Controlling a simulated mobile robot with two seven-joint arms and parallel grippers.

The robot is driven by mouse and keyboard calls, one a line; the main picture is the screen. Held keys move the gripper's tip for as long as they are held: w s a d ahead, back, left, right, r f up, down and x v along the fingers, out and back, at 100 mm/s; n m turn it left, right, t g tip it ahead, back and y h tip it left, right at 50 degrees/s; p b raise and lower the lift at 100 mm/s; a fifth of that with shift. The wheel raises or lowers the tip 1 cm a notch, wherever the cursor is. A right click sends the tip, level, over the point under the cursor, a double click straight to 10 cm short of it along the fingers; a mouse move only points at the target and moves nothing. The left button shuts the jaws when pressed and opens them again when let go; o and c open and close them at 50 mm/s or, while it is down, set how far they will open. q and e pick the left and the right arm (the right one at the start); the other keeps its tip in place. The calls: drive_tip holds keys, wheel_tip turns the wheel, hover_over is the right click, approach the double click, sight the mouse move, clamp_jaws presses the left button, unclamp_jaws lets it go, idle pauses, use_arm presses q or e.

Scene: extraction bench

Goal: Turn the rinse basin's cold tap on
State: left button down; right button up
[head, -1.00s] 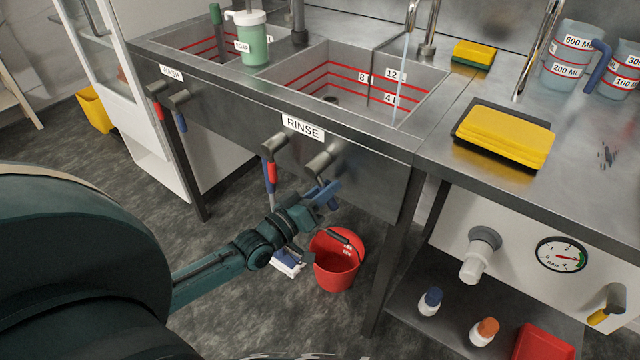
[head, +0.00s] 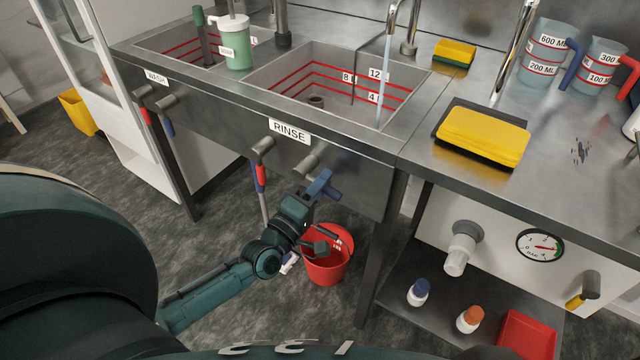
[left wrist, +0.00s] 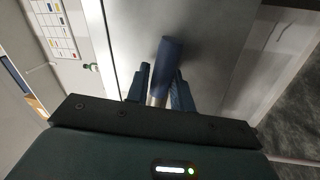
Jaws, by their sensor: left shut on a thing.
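The rinse basin (head: 290,112) has a RINSE label (head: 289,131) on its front. Below it are two taps: one with a red lever (head: 261,176) hanging down, and one to its right with a blue lever (head: 325,184). The blue lever is swung out to the side, not hanging straight down. My left gripper (head: 311,196) is shut on it. In the left wrist view the blue lever (left wrist: 170,58) stands between the two fingers (left wrist: 160,88). A thin stream of water (head: 384,85) runs from the spout (head: 391,18) into the rinse basin. My right gripper is not in view.
A red bucket (head: 326,262) stands on the floor just below my left gripper. The bench leg (head: 372,255) is to its right. The wash basin's red (head: 146,117) and blue (head: 167,128) levers hang at the left. Yellow sponges (head: 484,135) lie on the bench top.

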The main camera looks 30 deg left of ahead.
use_arm(q)
drive_tip(key=shift+r+n, duration=0.15)
drive_tip(key=shift+n, duration=0.25)
drive_tip(key=c, duration=1.3)
unclamp_jaws()
drive_tip(key=shift+o, duration=0.2)
drive_tip(key=v, duration=1.3)
drive_tip(key=shift+s+d, duration=0.1)
